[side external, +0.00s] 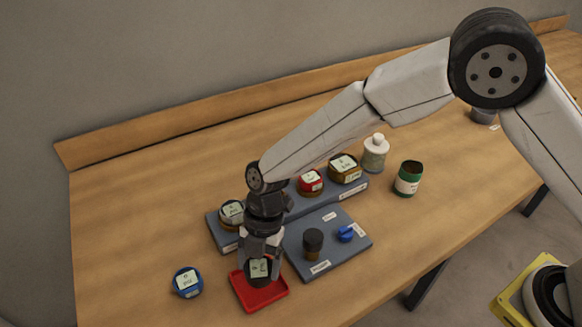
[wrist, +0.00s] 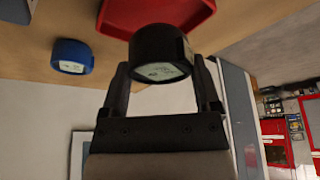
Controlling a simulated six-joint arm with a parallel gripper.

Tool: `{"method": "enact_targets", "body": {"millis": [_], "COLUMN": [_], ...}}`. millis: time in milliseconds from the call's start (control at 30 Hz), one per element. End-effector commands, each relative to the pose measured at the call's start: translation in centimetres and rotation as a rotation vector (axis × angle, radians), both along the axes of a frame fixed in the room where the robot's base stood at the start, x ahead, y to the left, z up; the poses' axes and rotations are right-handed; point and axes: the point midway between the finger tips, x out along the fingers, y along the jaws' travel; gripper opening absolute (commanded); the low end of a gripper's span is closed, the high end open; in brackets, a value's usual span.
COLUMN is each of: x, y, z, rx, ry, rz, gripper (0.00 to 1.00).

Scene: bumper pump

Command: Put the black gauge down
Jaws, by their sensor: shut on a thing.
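The black gauge (side external: 259,270), a short round dial with a pale face, is between the fingers of my gripper (side external: 262,262). In the wrist view the black gauge (wrist: 162,57) sits between the two dark fingertips of my gripper (wrist: 163,85), which are shut on it. In the side view the gauge is over the red tray (side external: 247,300). The red tray also shows beyond the gauge in the wrist view (wrist: 185,10). I cannot tell whether the gauge touches the tray floor.
A blue gauge (side external: 187,282) lies left of the tray. A grey rack (side external: 290,207) holds several gauges behind. A grey plate (side external: 300,235) with a dark knob (side external: 312,242) and blue valve (side external: 346,233) is at right. A white bottle (side external: 375,154) and green can (side external: 408,179) stand farther back.

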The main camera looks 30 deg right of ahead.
Motion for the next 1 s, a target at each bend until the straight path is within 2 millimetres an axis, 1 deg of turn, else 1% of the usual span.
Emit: {"method": "enact_targets", "body": {"millis": [133,267,400,500,1000], "x": [0.1,0.5,0.4,0.4,0.4], "y": [0.1,0.3,0.3,0.3,0.3], "z": [-0.2,-0.9,-2.6,-3.4,-4.0], "rx": [0.000,-0.001,-0.002,-0.001,0.000], "ry": [0.000,0.001,0.002,0.001,0.000], "rz": [0.000,-0.001,-0.001,-0.001,0.000], "gripper": [0.01,0.01,0.01,0.01,0.01]}}
